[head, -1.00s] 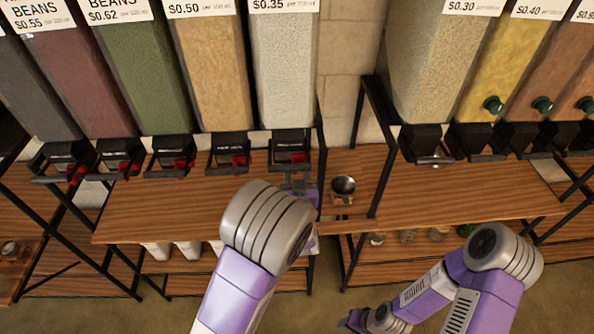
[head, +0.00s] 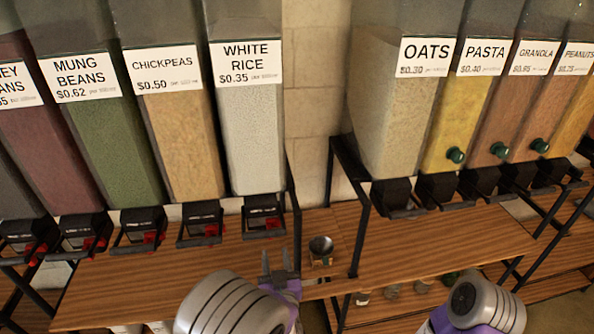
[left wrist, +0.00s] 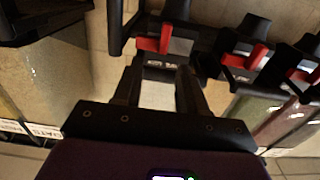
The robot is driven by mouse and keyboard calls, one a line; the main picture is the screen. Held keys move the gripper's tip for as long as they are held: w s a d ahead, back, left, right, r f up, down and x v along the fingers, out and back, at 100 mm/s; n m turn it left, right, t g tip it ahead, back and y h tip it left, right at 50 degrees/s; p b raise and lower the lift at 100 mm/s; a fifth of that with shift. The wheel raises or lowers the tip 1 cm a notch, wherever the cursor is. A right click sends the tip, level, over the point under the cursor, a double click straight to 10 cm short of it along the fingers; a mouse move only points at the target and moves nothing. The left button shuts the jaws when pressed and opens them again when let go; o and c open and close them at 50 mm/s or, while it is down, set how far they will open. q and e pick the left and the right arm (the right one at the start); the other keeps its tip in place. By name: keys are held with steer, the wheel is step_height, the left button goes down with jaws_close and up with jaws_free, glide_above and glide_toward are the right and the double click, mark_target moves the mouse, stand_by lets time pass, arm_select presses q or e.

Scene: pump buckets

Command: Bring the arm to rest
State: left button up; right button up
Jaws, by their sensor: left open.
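My left gripper (head: 277,262) is open in the head view, its two dark fingers pointing away from me over the wooden shelf. It is just below the black dispenser of the white rice bin (head: 252,145). In the left wrist view, my left gripper (left wrist: 160,78) has its fingers apart with nothing held between them. A red dispenser lever (left wrist: 155,45) lies beyond the fingertips; the gap to it is hard to judge. My left arm (head: 235,305) comes in at the bottom. My right arm (head: 480,305) shows only in part at bottom right, its gripper out of view.
A small dark bowl (head: 320,246) on a little stand sits on the wooden shelf (head: 430,240) right of my left gripper. Black frame posts (head: 357,240) stand near it. The row of bins with protruding dispensers runs above. Jars (head: 392,291) stand on a lower shelf.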

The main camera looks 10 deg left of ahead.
arm_select(q)
steer(key=s+a+f+g+h+b, duration=0.1)
steer(key=s+f+g+b, duration=0.15)
steer(key=f, duration=0.65)
steer(key=s+a+f+m+g+h+b, duration=0.1)
steer(key=f+g+h, duration=0.15)
steer(key=f, duration=0.65)
steer(key=s+a+f+g+h+b, duration=0.1)
steer(key=f+g, duration=0.2)
steer(key=f, duration=0.6)
steer(key=s+d+f+g+h+b, duration=0.2)
steer(key=s+f+g, duration=0.2)
steer(key=s+f, duration=0.3)
steer(key=s+d+f+g+h+b, duration=0.2)
steer(key=s+f+g, duration=0.3)
steer(key=s+f, duration=0.3)
steer(key=shift+s+h, duration=0.35)
steer(key=shift+s, duration=0.8)
steer(key=shift+w, duration=0.1)
